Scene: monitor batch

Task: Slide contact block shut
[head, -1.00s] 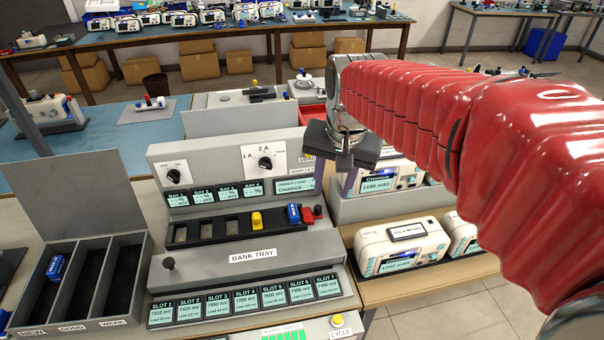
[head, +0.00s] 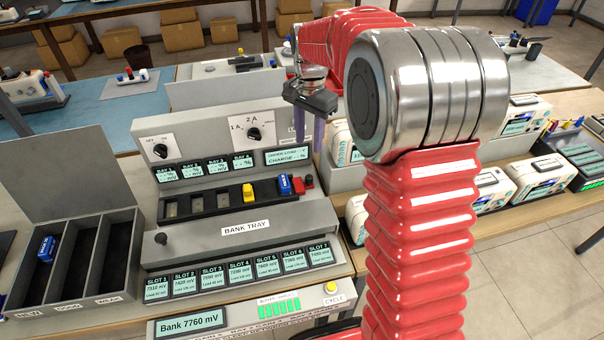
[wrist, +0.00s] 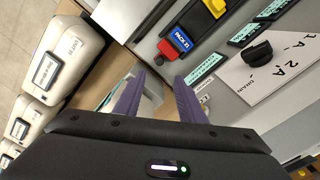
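The red contact block (head: 298,187) is at the right end of the dark row of bays on the grey console. It sits beside a blue pack (head: 284,184); I cannot tell whether they touch. In the wrist view the red block (wrist: 167,49) is beyond my fingertips, with the blue pack (wrist: 185,41) labelled PACK 21 beside it. My gripper (head: 310,142) hangs above the console's right end, its purple fingers pointing down. In the wrist view its fingers (wrist: 158,85) are spread apart with nothing between them.
A yellow piece (head: 248,193) stands in a bay left of the blue pack; the bays further left look empty. A dial (head: 254,134) is on the panel behind. White devices (head: 540,177) stand on the right. A compartment box (head: 80,255) is on the left.

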